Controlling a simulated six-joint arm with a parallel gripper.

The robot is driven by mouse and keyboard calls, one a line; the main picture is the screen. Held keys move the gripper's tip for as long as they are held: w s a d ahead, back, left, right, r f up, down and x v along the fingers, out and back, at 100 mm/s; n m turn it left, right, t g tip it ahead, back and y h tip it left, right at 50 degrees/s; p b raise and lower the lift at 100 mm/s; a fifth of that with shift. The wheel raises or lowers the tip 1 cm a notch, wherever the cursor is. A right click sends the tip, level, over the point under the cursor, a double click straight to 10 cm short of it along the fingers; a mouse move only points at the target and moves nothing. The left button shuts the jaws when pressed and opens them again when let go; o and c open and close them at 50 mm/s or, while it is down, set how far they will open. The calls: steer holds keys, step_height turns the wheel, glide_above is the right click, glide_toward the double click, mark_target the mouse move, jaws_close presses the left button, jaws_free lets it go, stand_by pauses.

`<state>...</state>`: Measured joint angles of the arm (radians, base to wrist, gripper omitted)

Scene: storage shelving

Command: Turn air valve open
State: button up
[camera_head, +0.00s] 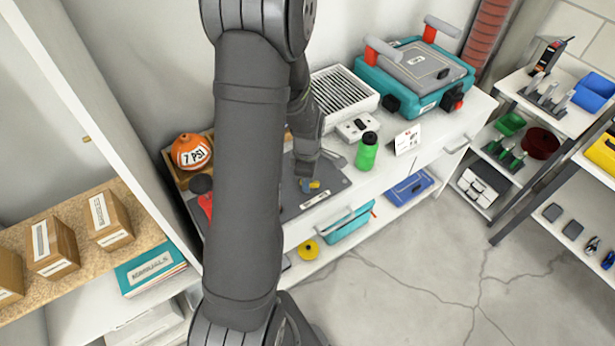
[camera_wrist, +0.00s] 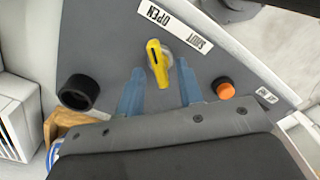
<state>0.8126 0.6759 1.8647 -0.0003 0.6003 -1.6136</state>
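The air valve has a yellow handle (camera_wrist: 158,62) on a grey base, set in a grey panel (camera_wrist: 105,40). In the wrist view the handle runs nearly top to bottom, with its upper end slightly left, near a white label (camera_wrist: 188,27) reading OPEN and SHUT upside down. My gripper (camera_wrist: 160,75) is open, with one blue-grey finger on each side of the handle's lower part. Both fingers look apart from it; their height above the panel is unclear. In the head view the yellow handle (camera_head: 314,184) shows just below my gripper (camera_head: 308,172). My arm hides part of the panel.
On the panel, a black knob (camera_wrist: 78,92) is left of my fingers and an orange button (camera_wrist: 225,88) right. On the counter, a green bottle (camera_head: 366,155) stands close right of my gripper. An orange 7 PSI tank (camera_head: 190,152) is at left.

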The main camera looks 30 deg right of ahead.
step_height(320, 180, up, 17)
steer(key=shift+r, duration=0.2)
stand_by(0.4)
steer(key=shift+f, duration=0.15)
stand_by(0.4)
step_height(320, 180, down, 17)
steer(key=shift+f, duration=0.1)
stand_by(0.5)
steer(key=m, duration=0.4)
steer(key=shift+m, duration=2.8)
stand_by(0.3)
